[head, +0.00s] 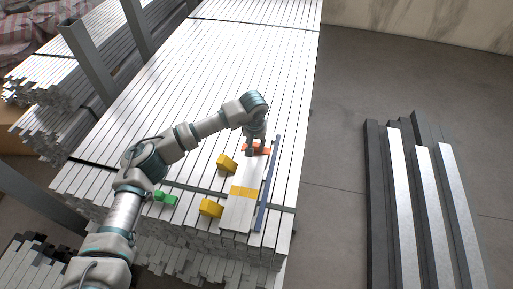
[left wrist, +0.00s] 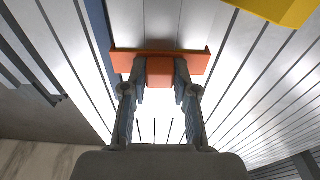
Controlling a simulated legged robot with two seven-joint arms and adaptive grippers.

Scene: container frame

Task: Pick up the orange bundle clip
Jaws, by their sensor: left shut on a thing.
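The orange bundle clip (left wrist: 192,62) is a wide flat bar with a block at its middle. In the left wrist view my left gripper (left wrist: 161,75) has its two fingers on either side of that block and is shut on it. In the head view the clip (head: 262,150) shows as a small orange piece at the far end of a short bundle of metal bars (head: 240,214), with my left gripper (head: 249,150) reaching down to it. Whether the clip touches the bars below is hard to tell. My right gripper is not in view.
Two yellow blocks (head: 227,162) (head: 211,207) and a green piece (head: 166,198) lie on the large stack of metal profiles (head: 243,50). A yellow band (head: 243,192) crosses the short bundle. A blue strip (head: 268,185) lies along its right side. Dark and silver beams (head: 402,180) rest on the floor.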

